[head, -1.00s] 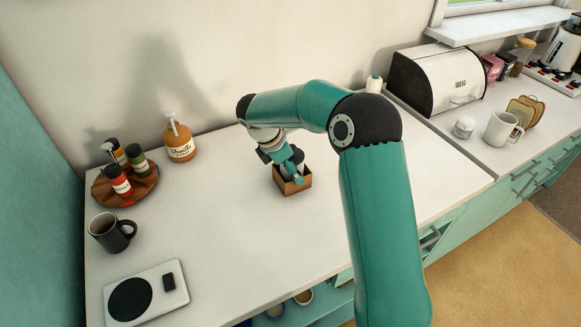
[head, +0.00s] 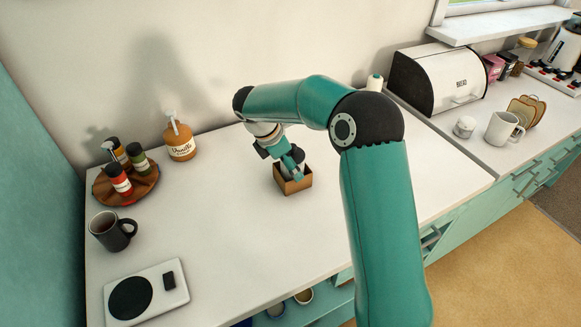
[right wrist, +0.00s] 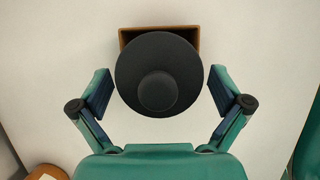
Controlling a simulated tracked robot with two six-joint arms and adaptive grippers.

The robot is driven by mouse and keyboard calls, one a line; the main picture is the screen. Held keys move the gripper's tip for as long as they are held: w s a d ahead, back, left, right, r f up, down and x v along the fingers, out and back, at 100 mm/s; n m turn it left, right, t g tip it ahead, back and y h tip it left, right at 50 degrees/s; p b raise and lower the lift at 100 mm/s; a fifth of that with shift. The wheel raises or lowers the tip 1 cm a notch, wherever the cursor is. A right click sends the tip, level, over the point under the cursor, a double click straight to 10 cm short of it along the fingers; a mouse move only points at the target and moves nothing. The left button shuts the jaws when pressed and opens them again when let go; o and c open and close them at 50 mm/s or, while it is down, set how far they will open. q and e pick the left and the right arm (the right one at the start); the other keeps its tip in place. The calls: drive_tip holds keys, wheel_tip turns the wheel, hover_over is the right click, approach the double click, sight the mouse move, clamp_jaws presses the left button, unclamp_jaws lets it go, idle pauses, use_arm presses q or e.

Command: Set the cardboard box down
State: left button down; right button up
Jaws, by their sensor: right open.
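The small open cardboard box (head: 295,187) rests on the white counter, right of the middle of the clear area. My right gripper (head: 294,168) is over the box from behind its left side, and its fingers hide part of the opening. In the right wrist view the gripper (right wrist: 159,85) is open, its two fingers wide apart. A dark round object with a smaller knob (right wrist: 157,90) shows between the fingers, touching neither. It covers most of the box, whose brown rim (right wrist: 198,36) shows behind it; I cannot tell its exact height. My left gripper is not in view.
On the left stand a spice tray (head: 103,190), a dark mug (head: 108,232) and a white scale (head: 179,291). A bread box (head: 440,80) and white mug (head: 501,129) are at right. The counter around the box is clear.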

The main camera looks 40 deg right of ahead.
drive_tip(key=a+r+m+g+h, duration=0.1)
drive_tip(key=a+r+g+h, duration=0.15)
drive_tip(key=r, duration=0.75)
drive_tip(key=w+a+f+n+t+h+b, duration=0.1)
drive_tip(key=w+a+f+h+b, duration=0.15)
drive_tip(key=a, duration=0.55)
drive_tip(key=shift+y, duration=0.4)
drive_tip(key=x, duration=1.1)
drive_tip(key=shift+w+d, duration=0.15)
drive_tip(key=shift+w, duration=0.1)
drive_tip(key=p+x, duration=0.2)
drive_tip(key=x, duration=0.2)
drive_tip(key=shift+w+d, duration=0.1)
drive_tip(key=shift+d, duration=0.25)
drive_tip(key=shift+d+f, duration=0.2)
drive_tip(key=shift+f, duration=0.15)
drive_tip(key=c, duration=1.1)
drive_tip(key=shift+o, duration=0.2)
drive_tip(key=shift+r, duration=0.15)
